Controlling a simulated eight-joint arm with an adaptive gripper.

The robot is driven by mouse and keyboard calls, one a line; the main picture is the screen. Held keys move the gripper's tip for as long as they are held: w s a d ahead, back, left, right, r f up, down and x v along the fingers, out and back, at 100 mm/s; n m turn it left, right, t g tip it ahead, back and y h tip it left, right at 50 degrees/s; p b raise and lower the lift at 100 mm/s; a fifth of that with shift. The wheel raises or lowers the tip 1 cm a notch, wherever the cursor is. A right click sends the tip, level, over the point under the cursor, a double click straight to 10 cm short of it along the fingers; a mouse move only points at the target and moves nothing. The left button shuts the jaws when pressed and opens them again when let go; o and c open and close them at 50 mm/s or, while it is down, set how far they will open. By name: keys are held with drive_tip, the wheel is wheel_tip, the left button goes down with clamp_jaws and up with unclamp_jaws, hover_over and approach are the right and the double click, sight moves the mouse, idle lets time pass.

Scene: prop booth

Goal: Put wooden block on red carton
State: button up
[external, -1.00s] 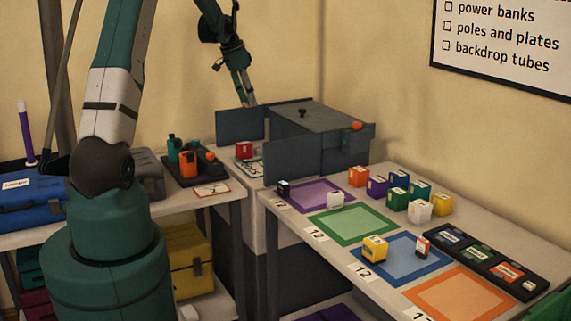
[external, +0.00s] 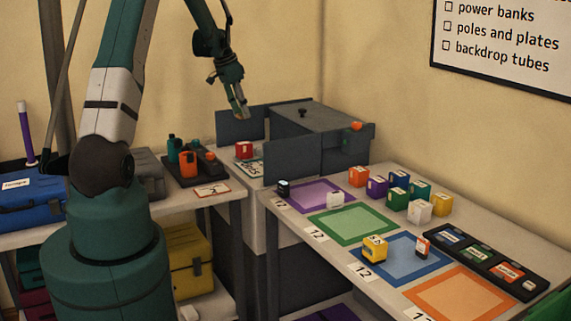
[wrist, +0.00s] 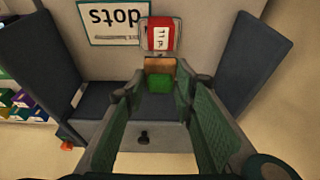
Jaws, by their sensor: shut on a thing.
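My gripper (external: 240,108) hangs in the air above the red carton (external: 244,150) in the external view. The carton also shows in the wrist view (wrist: 160,38), with a white label on it, just beyond my fingertips. My gripper (wrist: 161,82) is shut on the wooden block (wrist: 158,65), which shows brown on its far part. A green face (wrist: 160,83) shows at its near part between my fingers; I cannot tell whether it belongs to the block. In the external view the block is a small brown tip (external: 243,115), apart from the carton.
A grey cabinet (external: 310,120) stands right of the carton, with upright grey panels (external: 240,122) behind and in front of the carton. A printed "dots" card (wrist: 110,22) lies beside it. Coloured cubes and mats fill the right table. A dark tray (external: 195,165) stands left.

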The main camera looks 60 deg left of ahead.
sight(238, 118)
drive_tip(key=shift+f, duration=3.1)
drive_tip(key=shift+f, duration=0.15)
drive_tip(key=shift+f, duration=1.75)
drive_tip(key=shift+f+b, duration=0.15)
drive_tip(key=shift+b, duration=0.15)
drive_tip(key=o, duration=0.9)
drive_tip(key=shift+r, duration=0.2)
drive_tip(key=shift+p+v, duration=0.35)
drive_tip(key=shift+v, duration=5.65)
